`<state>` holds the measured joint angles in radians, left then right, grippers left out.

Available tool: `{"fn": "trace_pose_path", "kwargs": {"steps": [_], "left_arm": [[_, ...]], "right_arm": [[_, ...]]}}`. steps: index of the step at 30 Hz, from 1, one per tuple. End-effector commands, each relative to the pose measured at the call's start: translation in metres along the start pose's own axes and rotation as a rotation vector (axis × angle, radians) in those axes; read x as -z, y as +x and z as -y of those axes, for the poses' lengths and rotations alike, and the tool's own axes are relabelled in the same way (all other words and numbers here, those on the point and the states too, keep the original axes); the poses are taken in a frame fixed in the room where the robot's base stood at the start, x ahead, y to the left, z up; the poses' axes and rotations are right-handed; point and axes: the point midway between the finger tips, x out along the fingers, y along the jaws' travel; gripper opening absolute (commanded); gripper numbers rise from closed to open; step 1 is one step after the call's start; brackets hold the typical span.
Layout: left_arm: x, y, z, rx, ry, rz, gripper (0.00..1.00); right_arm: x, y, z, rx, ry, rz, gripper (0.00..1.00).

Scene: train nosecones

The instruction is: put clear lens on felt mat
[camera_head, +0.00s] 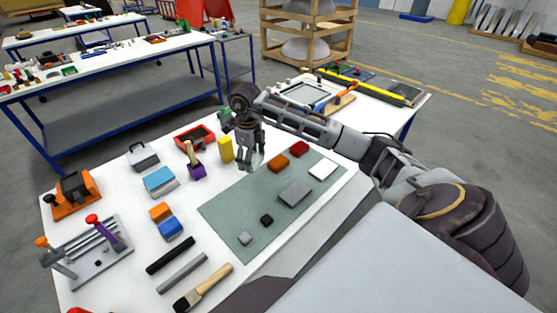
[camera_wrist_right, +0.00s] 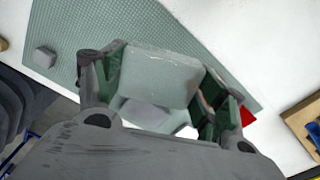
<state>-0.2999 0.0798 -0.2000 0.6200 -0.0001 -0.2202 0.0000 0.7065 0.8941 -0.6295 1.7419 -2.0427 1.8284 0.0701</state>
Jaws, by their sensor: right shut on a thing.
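My right gripper (camera_head: 250,158) is over the back edge of the grey-green felt mat (camera_head: 232,205). It is shut on the clear lens, a pale see-through block that shows between the fingers in the right wrist view (camera_wrist_right: 160,75). In the head view the lens (camera_head: 257,160) is small and partly hidden by the fingers. The mat also shows in the wrist view (camera_wrist_right: 90,25), behind the lens. I cannot tell whether the lens touches the mat. My left gripper is in neither view.
The mat's left middle is bare.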

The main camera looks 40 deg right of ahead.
Motion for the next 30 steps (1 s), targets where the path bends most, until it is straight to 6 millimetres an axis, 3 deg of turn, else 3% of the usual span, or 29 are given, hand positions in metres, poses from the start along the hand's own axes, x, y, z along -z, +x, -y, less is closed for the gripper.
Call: {"fn": "trace_pose_path", "kwargs": {"steps": [8,21,30], "left_arm": [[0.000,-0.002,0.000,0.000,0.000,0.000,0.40],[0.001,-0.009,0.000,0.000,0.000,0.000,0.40],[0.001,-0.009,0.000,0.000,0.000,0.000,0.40]], "right_arm": [[0.000,0.009,0.000,-0.002,-0.002,0.000,0.43],[0.000,0.059,0.000,-0.001,-0.002,0.001,0.43],[-0.001,0.062,0.000,0.000,-0.003,0.001,0.43]]}}
